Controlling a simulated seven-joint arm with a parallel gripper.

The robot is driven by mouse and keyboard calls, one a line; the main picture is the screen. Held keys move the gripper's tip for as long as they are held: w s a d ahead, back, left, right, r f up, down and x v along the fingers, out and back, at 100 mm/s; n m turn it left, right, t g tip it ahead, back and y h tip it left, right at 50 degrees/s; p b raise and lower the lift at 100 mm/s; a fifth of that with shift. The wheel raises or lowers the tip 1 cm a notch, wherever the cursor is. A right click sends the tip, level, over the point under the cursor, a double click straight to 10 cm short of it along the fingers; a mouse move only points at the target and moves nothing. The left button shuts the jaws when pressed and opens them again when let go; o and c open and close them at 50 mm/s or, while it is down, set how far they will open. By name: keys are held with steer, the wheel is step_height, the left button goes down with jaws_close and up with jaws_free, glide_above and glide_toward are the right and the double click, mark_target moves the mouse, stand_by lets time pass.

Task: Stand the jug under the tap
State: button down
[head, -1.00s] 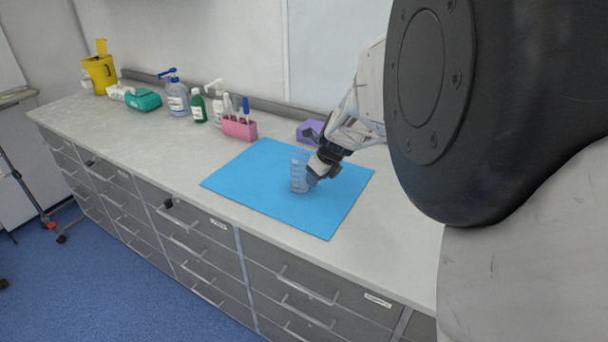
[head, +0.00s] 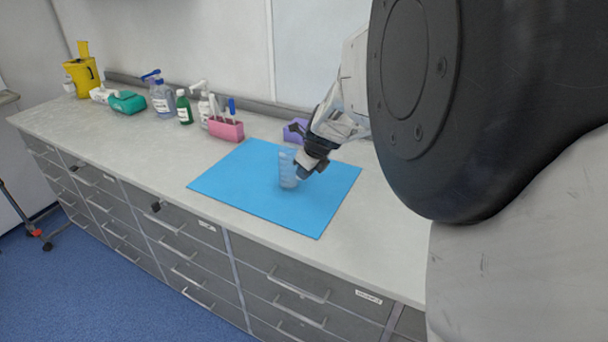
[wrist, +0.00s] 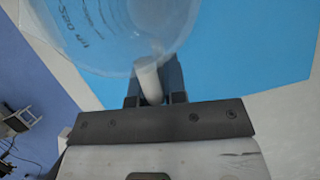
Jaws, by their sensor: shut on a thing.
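The jug (head: 287,169) is clear plastic with measuring marks. It looks upright over the blue mat in the head view; I cannot tell whether it touches the mat. My gripper (head: 304,170) is at the jug's right side, shut on it. In the wrist view the jug (wrist: 120,30) fills the upper left, and its pale handle (wrist: 149,80) sits between the fingers of my gripper (wrist: 154,88). No tap is in view.
The blue mat (head: 235,185) lies on the pale counter (head: 120,138). A pink rack (head: 226,130) with pens, bottles (head: 162,97), a teal box (head: 127,103) and a yellow bin (head: 83,76) stand along the back left. A purple item (head: 295,130) is behind the mat. The counter's front left is clear.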

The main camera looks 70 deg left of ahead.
step_height(320, 180, up, 9)
steer(key=shift+f, duration=0.15)
stand_by(0.5)
steer(key=shift+w, duration=0.1)
stand_by(0.5)
